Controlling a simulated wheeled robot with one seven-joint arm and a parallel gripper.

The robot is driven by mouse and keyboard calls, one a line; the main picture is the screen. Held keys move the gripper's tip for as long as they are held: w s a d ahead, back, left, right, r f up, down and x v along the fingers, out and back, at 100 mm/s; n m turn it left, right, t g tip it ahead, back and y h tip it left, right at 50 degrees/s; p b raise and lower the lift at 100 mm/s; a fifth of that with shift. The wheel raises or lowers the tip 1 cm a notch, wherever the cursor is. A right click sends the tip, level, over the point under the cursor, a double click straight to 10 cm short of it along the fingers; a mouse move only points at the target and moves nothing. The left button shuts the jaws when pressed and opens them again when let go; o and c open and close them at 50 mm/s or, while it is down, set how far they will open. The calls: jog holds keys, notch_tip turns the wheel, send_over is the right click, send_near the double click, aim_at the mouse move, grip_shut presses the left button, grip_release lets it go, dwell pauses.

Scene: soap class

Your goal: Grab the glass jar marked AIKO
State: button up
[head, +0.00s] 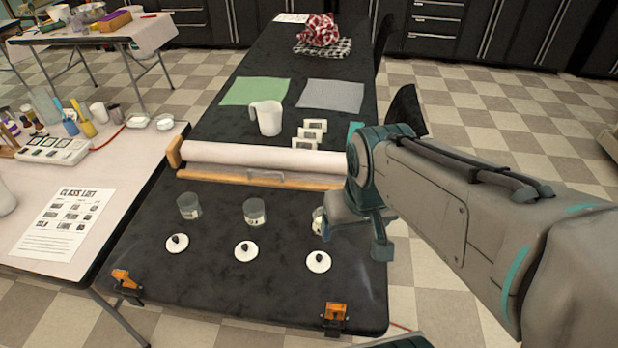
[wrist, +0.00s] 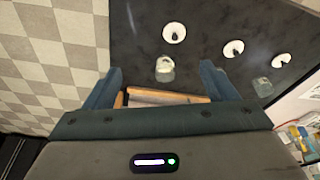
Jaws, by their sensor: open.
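Three small clear glass jars stand in a row on the black table: a left jar (head: 189,206), a middle jar (head: 254,211) and a right jar (head: 318,220). They carry small labels, too small to read, so I cannot tell which is marked AIKO. My gripper (head: 356,229) is open and empty above the table at the right jar, partly hiding it. No contact shows.
White lids with dark knobs (head: 247,251) lie in front of the jars. A paper roll (head: 262,158) on a wooden holder lies behind them. Orange clamps (head: 335,311) sit at the front edge. A white pitcher (head: 267,117) stands farther back. A class list (head: 62,221) lies on the left table.

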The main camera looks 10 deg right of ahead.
jog(key=w+f+n+g, duration=0.1)
jog(key=w+f+n, duration=0.4)
jog(key=w, duration=0.5)
jog(key=w+f+n+g, duration=0.2)
jog(key=w+f, duration=0.4)
jog(key=w, duration=0.5)
jog(key=f, duration=0.8)
jog(key=shift+s+d+p, duration=0.15)
jog(key=shift+d+p, duration=0.15)
jog(key=shift+d, duration=0.05)
jog(key=shift+s+a+f+p, duration=0.1)
jog(key=shift+a+f+p, duration=0.1)
jog(key=shift+f, duration=1.15)
jog(key=shift+s+a+f+p, duration=0.1)
jog(key=shift+a+f+p, duration=0.05)
jog(key=shift+f, duration=1.2)
jog(key=c, duration=1.2)
